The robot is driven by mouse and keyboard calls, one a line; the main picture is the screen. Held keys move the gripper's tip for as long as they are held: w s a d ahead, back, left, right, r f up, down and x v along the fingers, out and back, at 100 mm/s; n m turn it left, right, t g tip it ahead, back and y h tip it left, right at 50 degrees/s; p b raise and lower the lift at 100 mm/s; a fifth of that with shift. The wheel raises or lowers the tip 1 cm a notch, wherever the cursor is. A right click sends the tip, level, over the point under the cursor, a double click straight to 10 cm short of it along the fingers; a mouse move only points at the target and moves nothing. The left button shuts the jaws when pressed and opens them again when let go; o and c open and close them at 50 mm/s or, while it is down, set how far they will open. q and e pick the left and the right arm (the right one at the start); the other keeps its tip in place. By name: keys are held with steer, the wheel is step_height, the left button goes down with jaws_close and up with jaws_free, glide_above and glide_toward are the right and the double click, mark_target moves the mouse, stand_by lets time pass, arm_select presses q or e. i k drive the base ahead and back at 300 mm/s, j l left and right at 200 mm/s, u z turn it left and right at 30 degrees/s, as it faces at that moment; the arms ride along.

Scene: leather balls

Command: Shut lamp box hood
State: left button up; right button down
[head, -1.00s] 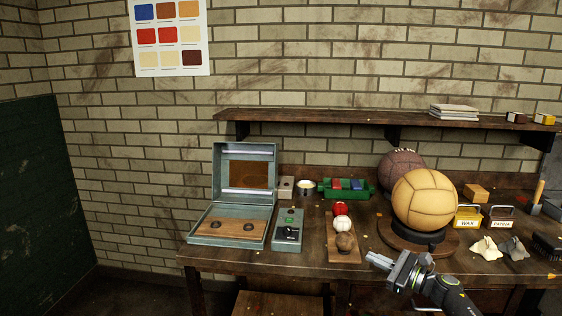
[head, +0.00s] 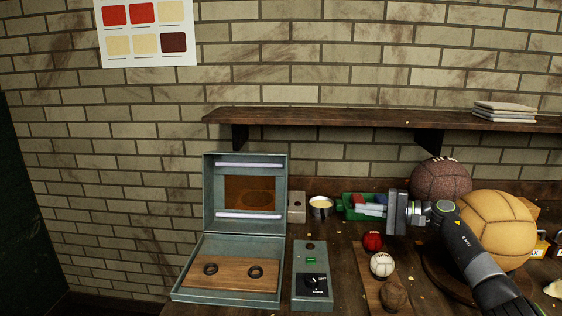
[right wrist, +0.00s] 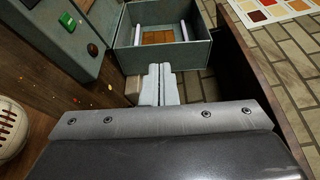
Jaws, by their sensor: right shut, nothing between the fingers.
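The lamp box (head: 180,290) is a grey-green metal case at the left of the bench. Its hood (head: 211,195) stands open, raised at the back, with two pale lamp tubes and a brown panel inside. A wooden board with two dark rings lies in the base. My right gripper (head: 362,209) is shut and empty, to the right of the hood, in front of a green tray in the head view. In the right wrist view its closed fingers (right wrist: 158,84) point toward the hood (right wrist: 190,56), with no contact visible. My left gripper is not in view.
A control box (head: 311,262) with a green button stands just right of the lamp box. Near it are a tin (head: 321,207), the green tray (head: 349,212), small balls on a wooden strip, and a large tan ball (head: 490,225). A shelf (head: 350,119) runs above the bench.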

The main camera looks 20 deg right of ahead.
mark_target(215, 164)
steer(key=i, duration=0.95)
